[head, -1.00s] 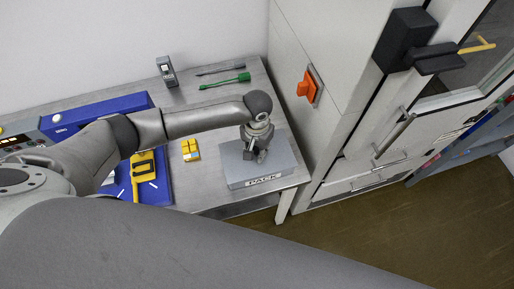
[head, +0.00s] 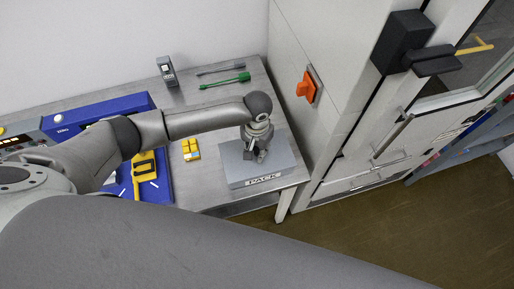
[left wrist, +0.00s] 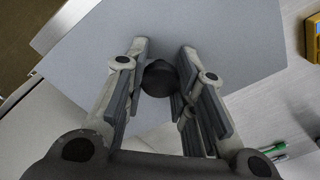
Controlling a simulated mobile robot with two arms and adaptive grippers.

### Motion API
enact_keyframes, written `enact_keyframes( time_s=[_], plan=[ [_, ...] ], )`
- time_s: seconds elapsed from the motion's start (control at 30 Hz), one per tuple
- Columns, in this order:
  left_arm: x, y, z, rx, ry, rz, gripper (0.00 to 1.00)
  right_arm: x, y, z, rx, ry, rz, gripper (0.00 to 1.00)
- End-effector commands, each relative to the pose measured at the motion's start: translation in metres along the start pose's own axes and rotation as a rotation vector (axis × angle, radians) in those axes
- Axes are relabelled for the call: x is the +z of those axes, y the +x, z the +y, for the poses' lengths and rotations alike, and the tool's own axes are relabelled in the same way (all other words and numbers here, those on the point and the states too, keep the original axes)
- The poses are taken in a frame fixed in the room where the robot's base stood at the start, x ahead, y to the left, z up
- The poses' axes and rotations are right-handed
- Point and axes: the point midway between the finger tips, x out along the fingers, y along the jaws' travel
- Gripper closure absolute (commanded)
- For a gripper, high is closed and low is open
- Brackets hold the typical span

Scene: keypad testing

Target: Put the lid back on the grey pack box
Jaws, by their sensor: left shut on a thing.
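The grey pack box (head: 264,181), with a PACK label on its front, stands at the right end of the metal table. A flat grey lid (head: 284,157) covers its top in the head view; I cannot tell if a thin gap is left between them. My left gripper (head: 256,156) points down over the lid. In the left wrist view the gripper (left wrist: 160,70) is shut on the lid's dark round knob (left wrist: 159,80), with one finger on each side. The lid (left wrist: 225,35) fills much of that view and hides the box. My right gripper is not in view.
Yellow blocks (head: 191,149) sit left of the box. A green tool (head: 226,80) and a dark tool (head: 220,69) lie behind. A small grey device (head: 167,71) stands at the back. A blue panel (head: 105,107) is at left; a cabinet (head: 340,120) borders the table at right.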

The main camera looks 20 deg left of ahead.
Motion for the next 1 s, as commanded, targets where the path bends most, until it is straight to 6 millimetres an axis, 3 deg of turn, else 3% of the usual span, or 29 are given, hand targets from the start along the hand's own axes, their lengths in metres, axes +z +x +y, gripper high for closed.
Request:
enact_keyframes(
  time_s=[0.33,0.37,0.53,0.77,0.93,1.0],
  plan=[
    [-0.0001,0.0002,0.0000,0.000,0.000,0.001,0.99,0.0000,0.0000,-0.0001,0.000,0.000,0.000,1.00],
    [-0.0001,0.0002,0.0000,0.000,0.000,0.001,0.74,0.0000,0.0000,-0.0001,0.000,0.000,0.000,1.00],
    [-0.0001,0.0001,-0.0001,0.000,0.000,0.001,0.52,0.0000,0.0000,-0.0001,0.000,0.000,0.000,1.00],
    [-0.0001,0.0001,-0.0002,0.000,0.000,0.001,0.50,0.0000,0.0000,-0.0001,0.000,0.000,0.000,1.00],
    [0.0000,0.0003,-0.0003,0.000,0.000,0.000,0.31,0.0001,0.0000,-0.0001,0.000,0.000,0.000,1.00],
    [0.0000,0.0002,-0.0003,0.000,0.000,0.000,0.29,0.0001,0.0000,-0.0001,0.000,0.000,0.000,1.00]
  ],
)
